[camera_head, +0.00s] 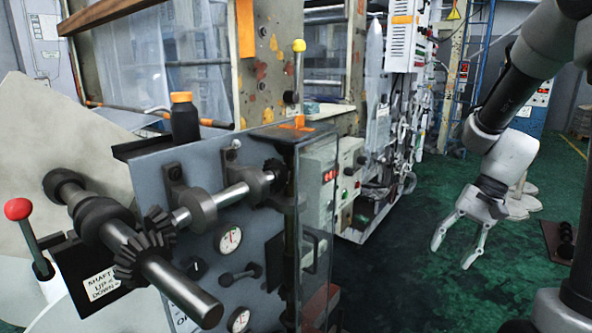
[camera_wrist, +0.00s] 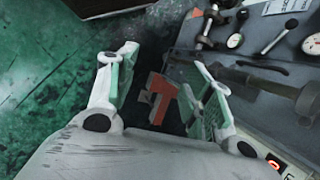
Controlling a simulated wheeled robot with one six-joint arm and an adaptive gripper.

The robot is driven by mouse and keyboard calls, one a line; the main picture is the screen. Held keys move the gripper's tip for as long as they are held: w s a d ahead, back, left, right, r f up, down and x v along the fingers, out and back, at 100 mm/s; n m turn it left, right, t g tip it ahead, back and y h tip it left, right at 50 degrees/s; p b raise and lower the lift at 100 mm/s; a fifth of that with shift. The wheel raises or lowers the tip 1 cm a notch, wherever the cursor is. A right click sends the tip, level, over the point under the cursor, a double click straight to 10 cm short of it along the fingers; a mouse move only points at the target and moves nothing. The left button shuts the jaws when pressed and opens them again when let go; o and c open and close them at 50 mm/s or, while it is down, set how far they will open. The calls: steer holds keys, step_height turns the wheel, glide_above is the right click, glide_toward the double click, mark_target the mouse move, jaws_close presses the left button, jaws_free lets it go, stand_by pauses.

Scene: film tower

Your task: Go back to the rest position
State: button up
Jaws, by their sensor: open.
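My gripper (camera_head: 455,243) hangs at the right of the head view, at the end of my grey and black arm. It points down over the green floor, with its two fingers apart and nothing between them. In the wrist view my gripper (camera_wrist: 165,78) also shows open and empty. The machine stands to the left of my gripper in the head view, with a clear gap of floor between them.
A black bottle with an orange cap (camera_head: 184,118) stands on top. A red object (camera_wrist: 160,97) lies low beside the machine. Green floor (camera_head: 400,285) is open around my gripper.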

steer(key=s+d+r+n+t+h, duration=0.1)
steer(key=s+r+n+t+h, duration=0.3)
steer(key=s+r, duration=0.9)
steer(key=shift+d+n+t+h, duration=0.35)
steer(key=shift+n+t+h, duration=0.05)
steer(key=shift+n+t, duration=0.45)
stand_by(0.4)
